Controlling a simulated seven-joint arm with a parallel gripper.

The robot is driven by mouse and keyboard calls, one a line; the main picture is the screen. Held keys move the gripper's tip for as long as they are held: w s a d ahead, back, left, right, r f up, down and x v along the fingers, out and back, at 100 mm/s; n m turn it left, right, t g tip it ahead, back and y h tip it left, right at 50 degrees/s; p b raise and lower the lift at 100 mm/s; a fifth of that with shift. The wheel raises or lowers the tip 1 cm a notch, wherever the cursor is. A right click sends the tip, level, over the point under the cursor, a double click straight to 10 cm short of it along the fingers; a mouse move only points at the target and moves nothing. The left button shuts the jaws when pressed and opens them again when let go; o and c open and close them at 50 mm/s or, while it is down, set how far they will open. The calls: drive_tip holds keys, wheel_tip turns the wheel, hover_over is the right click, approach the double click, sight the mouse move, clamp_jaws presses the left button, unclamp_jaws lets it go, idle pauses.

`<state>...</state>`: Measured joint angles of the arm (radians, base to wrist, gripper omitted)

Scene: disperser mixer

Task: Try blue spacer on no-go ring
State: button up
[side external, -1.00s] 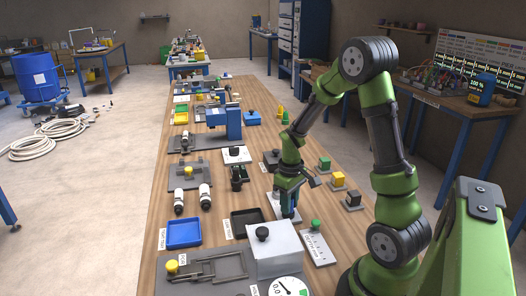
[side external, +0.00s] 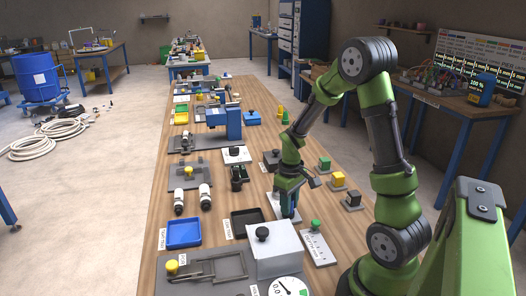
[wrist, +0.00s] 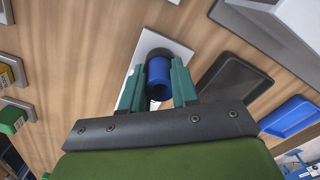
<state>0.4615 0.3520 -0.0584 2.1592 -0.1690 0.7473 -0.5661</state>
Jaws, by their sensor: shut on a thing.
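My gripper (wrist: 159,84) is shut on the blue spacer (wrist: 160,74), a short hollow cylinder held between its two teal fingers in the wrist view. A dark round part, which looks like the no-go ring (wrist: 180,52), shows just beyond the spacer on a white plate (wrist: 150,42). The spacer hides most of this part, so I cannot tell whether they touch. In the side view my gripper (side external: 288,208) points down over the same pale plate (side external: 272,201), and the fingers hide the spacer and ring.
A black tray (side external: 247,222) and a blue tray (side external: 184,233) lie to the left. A grey box with a black knob (side external: 277,252) stands in front. Green, yellow and black blocks on small bases stand to the right, the yellow one (side external: 338,178) in the middle.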

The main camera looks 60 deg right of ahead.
drive_tip(key=shift+r, duration=3.45)
drive_tip(key=shift+s+a, duration=0.1)
